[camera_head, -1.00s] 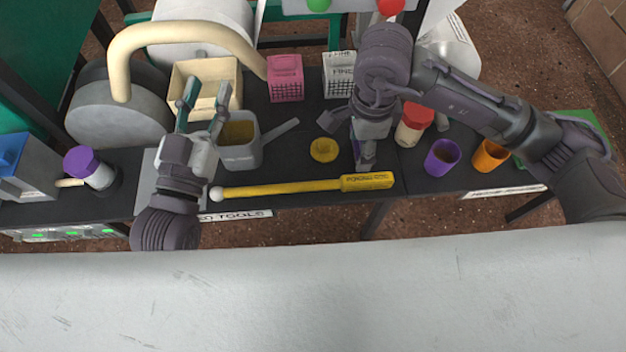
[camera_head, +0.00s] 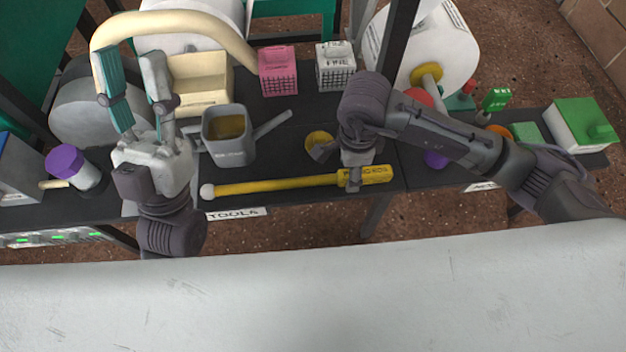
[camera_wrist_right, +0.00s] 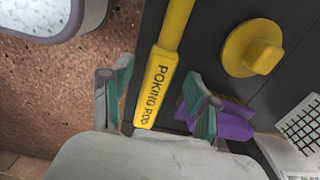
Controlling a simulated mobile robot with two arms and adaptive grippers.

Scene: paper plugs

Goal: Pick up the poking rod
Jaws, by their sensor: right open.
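The yellow poking rod (camera_head: 275,186) lies along the front edge of the black table, with a white ball tip at its left end and a labelled handle at its right end. My right gripper (camera_head: 352,180) is above the handle and hides part of it. In the right wrist view the rod's handle (camera_wrist_right: 157,88) lies between the open fingers of my right gripper (camera_wrist_right: 158,98), without visible contact. My left gripper (camera_head: 130,88) is open and empty, raised with fingers pointing away, left of the grey pot.
A grey pot (camera_head: 222,150) with a handle stands behind the rod. Pink (camera_head: 278,72) and white (camera_head: 336,66) baskets stand at the back.

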